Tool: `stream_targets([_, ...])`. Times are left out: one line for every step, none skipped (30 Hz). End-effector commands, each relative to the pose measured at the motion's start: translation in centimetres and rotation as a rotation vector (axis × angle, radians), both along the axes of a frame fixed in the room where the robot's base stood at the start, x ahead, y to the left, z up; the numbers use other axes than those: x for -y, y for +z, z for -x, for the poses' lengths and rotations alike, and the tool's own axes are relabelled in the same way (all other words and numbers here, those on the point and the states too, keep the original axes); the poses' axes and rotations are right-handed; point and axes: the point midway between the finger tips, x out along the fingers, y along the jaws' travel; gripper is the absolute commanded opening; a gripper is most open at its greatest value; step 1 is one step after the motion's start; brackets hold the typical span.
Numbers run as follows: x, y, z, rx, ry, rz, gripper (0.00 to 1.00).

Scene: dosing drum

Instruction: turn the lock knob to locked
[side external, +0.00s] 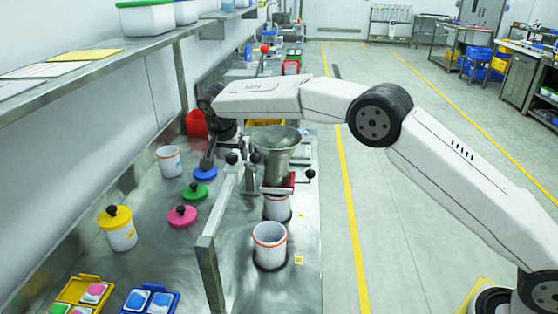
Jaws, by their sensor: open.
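The dosing drum has a grey metal hopper (276,142) above a red part (278,188). A crank with a black ball knob (309,173) sticks out on its right. Black ball knobs, one of them at the left (231,158), stand beside the hopper on the metal frame. I cannot tell which knob is the lock knob, nor its setting. My gripper (206,164) is open and points down, left of that left knob and apart from it. It hangs above or near a blue lid (206,173); its fingers are small and partly unclear.
White jars stand under the hopper (276,208) and in front of it (269,243). Green (195,191) and pink (182,215) knobbed lids lie left. A yellow-lidded jar (119,228), a white cup (170,160) and a metal post (210,275) also stand on the bench.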

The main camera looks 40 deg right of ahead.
Motion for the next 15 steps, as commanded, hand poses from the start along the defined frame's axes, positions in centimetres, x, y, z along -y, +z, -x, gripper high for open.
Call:
stream_targets([0.08, 0.04, 0.07, -0.001, 0.033, 0.001, 0.84])
stream_targets([0.09, 0.07, 0.07, 0.001, 0.056, -0.001, 0.84])
stream_targets([0.11, 0.07, 0.08, 0.0, 0.082, -0.001, 0.84])
stream_targets([0.11, 0.07, 0.07, 0.0, 0.103, -0.001, 0.84])
stream_targets([0.11, 0.06, 0.09, 0.0, 0.124, -0.001, 0.84])
stream_targets([0.12, 0.02, 0.11, 0.0, 0.151, -0.001, 0.84])
stream_targets([0.12, 0.04, 0.1, 0.0, 0.169, -0.002, 0.84])
stream_targets([0.13, 0.07, 0.11, 0.0, 0.19, -0.001, 0.84])
stream_targets([0.14, 0.06, 0.12, 0.0, 0.216, 0.0, 0.84])
stream_targets([0.15, 0.04, 0.13, 0.0, 0.235, 0.0, 0.84])
stream_targets([0.15, 0.03, 0.12, 0.0, 0.255, 0.0, 0.84])
stream_targets([0.14, 0.01, 0.14, 0.0, 0.278, -0.001, 0.84])
stream_targets([0.15, 0.02, 0.16, 0.0, 0.296, -0.001, 0.84])
stream_targets([0.15, 0.06, 0.15, 0.001, 0.316, -0.001, 0.84])
stream_targets([0.17, 0.06, 0.14, 0.001, 0.339, -0.001, 0.84])
